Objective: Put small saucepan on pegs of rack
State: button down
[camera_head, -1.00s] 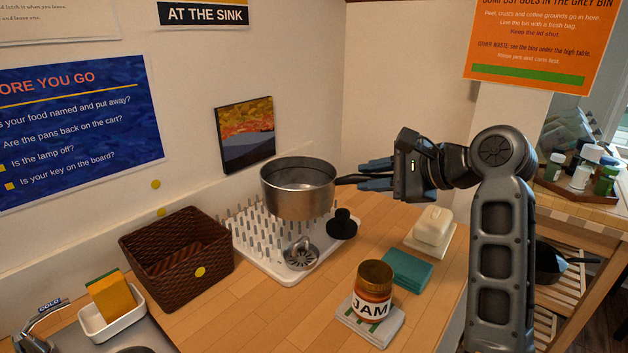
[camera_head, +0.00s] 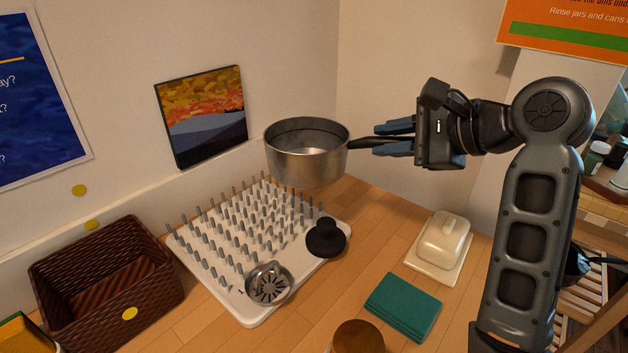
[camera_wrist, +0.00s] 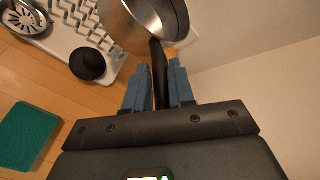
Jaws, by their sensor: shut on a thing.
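The small saucepan (camera_head: 307,160) is steel with a dark handle, held upright in the air above the back right part of the rack. My gripper (camera_head: 390,138) is shut on its handle, to the right of the pan. In the wrist view, the saucepan (camera_wrist: 130,22) is partly cut off at the top, and its handle runs between the blue fingers of my gripper (camera_wrist: 158,85). The white rack (camera_head: 262,312) has rows of grey pegs and lies on the wooden counter. The pan hides some of its far end from view.
A sink strainer (camera_head: 268,284) and a black stopper (camera_head: 326,239) sit at the rack's front and right. A brown basket (camera_head: 105,280) stands to the left. A teal cloth (camera_head: 402,306), a butter dish (camera_head: 443,243) and a jar lid (camera_head: 358,337) are to the right and front. A picture (camera_head: 202,115) leans behind.

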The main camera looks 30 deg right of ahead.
aim_at(335, 178)
jog(key=w+a+f, duration=0.2)
jog(key=w+a, duration=0.1)
jog(key=w+a+f, duration=0.2)
jog(key=w+f, duration=0.1)
jog(key=shift+w+a+f, duration=0.15)
jog(key=shift+w+a, duration=0.15)
jog(key=shift+a, duration=0.1)
jog(key=shift+f+p, duration=0.35)
jog(key=shift+f, duration=1.6)
jog(key=c, duration=1)
grip_release()
jog(key=shift+f, duration=0.15)
jog(key=shift+o, duration=0.2)
jog(key=shift+s, duration=0.1)
jog(key=v, duration=1.2)
